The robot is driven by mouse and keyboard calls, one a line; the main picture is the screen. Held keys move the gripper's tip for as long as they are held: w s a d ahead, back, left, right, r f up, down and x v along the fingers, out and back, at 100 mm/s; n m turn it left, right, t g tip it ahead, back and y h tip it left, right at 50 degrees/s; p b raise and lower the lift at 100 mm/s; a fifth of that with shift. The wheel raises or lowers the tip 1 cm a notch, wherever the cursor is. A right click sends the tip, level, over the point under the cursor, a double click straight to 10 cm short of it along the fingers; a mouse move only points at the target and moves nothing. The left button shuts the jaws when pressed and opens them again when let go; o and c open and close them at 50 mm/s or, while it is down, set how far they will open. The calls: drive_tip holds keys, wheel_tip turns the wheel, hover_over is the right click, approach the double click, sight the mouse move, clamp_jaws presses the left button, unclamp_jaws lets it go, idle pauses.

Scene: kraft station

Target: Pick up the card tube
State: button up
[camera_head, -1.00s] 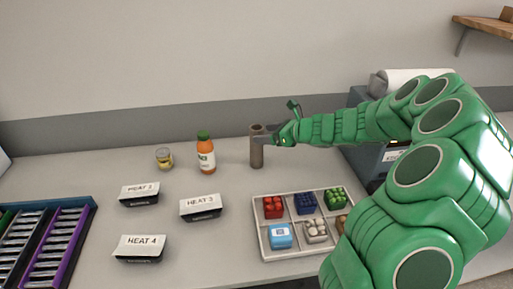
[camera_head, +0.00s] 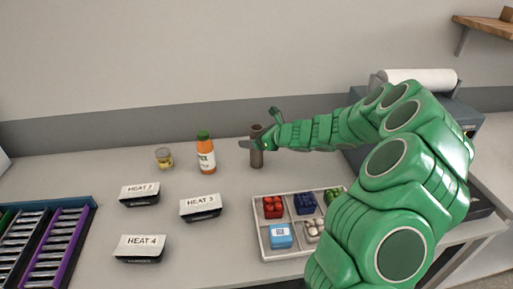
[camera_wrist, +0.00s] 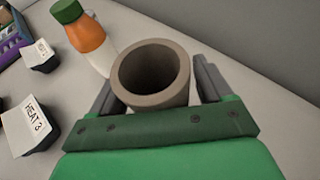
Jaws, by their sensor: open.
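The card tube (camera_head: 256,156) is a brown hollow cylinder standing upright on the table, right of the orange bottle. In the wrist view its open round top (camera_wrist: 152,76) sits between the two grey fingers. My green gripper (camera_head: 256,145) comes in from the right at the tube's upper part, with one finger in front of it in the head view. The gripper (camera_wrist: 152,88) is open, with the fingers on either side of the tube. A small gap shows on the right; I cannot tell whether the left finger touches.
An orange bottle with a green cap (camera_head: 206,155) stands just left of the tube, and a small jar (camera_head: 164,158) farther left. Several HEAT packs (camera_head: 200,208) lie in front. A divided tray (camera_head: 262,243) of coloured items is at front right. The wall is close behind.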

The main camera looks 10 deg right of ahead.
drive_tip(key=shift+c, duration=0.3)
drive_tip(key=c, duration=1)
drive_tip(key=shift+o, duration=0.2)
